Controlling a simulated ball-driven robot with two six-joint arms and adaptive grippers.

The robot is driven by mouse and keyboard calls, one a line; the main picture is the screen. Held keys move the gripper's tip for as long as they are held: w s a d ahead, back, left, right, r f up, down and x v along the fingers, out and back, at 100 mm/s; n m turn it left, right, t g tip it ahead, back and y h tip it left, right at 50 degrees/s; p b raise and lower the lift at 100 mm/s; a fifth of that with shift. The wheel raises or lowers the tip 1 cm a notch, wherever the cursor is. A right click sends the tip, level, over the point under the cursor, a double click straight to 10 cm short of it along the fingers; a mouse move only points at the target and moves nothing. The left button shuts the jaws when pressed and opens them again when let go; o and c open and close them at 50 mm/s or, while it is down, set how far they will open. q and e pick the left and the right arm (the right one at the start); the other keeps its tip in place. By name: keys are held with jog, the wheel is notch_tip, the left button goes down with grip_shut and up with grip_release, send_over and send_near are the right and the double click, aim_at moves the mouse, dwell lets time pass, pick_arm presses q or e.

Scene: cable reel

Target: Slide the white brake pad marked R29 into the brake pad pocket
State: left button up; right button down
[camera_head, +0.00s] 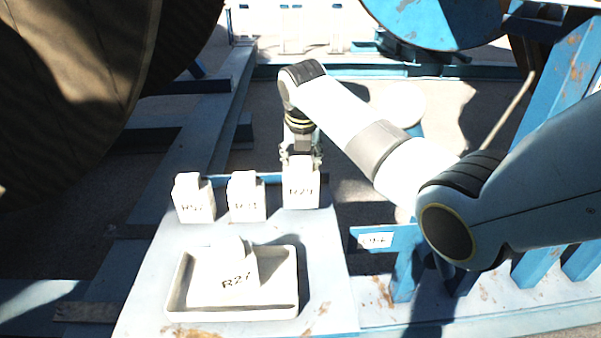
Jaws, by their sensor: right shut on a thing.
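The white brake pad marked R29 (301,192) stands upright at the right end of a row of white blocks, at the back of the pale bench. My right gripper (301,162) reaches down from above and behind and is shut on its top. I cannot tell whether the pad still touches the bench. My left gripper is not in view. I cannot pick out the brake pad pocket for certain.
Two other marked white blocks (194,200) (247,199) stand left of R29. A block marked R27 (232,278) is in a shallow tray (291,309) in front. A blue bracket with a white label (375,240) stands right of the bench. A large brown reel (70,80) fills the upper left.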

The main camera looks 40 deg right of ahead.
aim_at(301, 170)
notch_tip(301, 170, down, 3)
jog(key=shift+r+p, duration=0.1)
jog(key=shift+p, duration=0.35)
jog(key=shift+f, duration=0.25)
jog(key=c, duration=1)
grip_release()
jog(key=shift+f, duration=0.15)
jog(key=shift+c, duration=0.2)
jog(key=o, duration=0.5)
jog(key=shift+c, duration=0.2)
